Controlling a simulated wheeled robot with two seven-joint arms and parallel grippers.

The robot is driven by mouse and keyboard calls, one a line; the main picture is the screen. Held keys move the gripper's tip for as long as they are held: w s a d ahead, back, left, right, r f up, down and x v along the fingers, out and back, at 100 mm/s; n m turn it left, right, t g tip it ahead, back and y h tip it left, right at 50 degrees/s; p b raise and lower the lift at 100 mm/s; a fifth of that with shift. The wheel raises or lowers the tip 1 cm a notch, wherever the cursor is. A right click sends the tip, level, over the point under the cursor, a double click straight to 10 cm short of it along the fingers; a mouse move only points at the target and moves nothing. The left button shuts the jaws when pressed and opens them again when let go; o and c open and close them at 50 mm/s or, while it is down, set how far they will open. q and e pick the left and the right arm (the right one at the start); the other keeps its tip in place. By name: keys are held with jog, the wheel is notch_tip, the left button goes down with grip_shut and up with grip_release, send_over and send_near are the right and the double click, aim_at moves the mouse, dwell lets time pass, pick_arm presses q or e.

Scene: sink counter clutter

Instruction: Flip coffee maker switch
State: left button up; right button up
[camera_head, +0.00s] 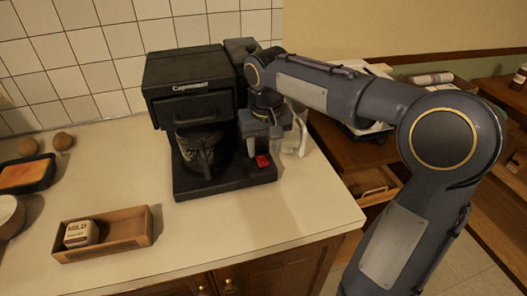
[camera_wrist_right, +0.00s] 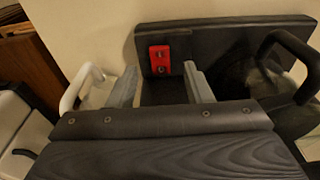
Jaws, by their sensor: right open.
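The black coffee maker (camera_head: 165,82) stands on the counter, with a dark pot (camera_head: 200,150) in its bay. Its red switch (camera_head: 262,161) is on the right front of the base. My right gripper (camera_head: 262,146) points down just above the switch and is open. In the right wrist view the red switch (camera_wrist_right: 160,60) shows between and beyond the spread fingers of my right gripper (camera_wrist_right: 160,84), with nothing held. I cannot tell whether a finger touches the base. The pot's black handle (camera_wrist_right: 290,60) is to the right there. My left gripper is out of view.
A pale pitcher-like item (camera_head: 296,138) stands close to the right of my right gripper; its white handle (camera_wrist_right: 80,88) shows in the wrist view. A wooden box (camera_head: 130,228) with a small carton (camera_head: 82,234) sits front left. The counter (camera_head: 255,215) before the coffee maker is clear.

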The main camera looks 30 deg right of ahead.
aim_at(264, 166)
jog(key=r, duration=0.4)
jog(key=shift+s+a+r, duration=0.1)
jog(key=shift+s+r, duration=0.15)
jog(key=shift+s, duration=0.05)
jog(key=shift+s, duration=0.1)
jog(key=s+a+f+t+y, duration=0.2)
jog(key=s+a+f, duration=0.1)
jog(key=s, duration=0.7)
jog(key=s+a+f+n+t+y+p, duration=0.1)
jog(key=s+a+f, duration=0.3)
jog(key=s, duration=0.7)
notch_tip(264, 166, down, 2)
jog(key=shift+t+y, duration=0.5)
jog(key=shift+y, duration=0.1)
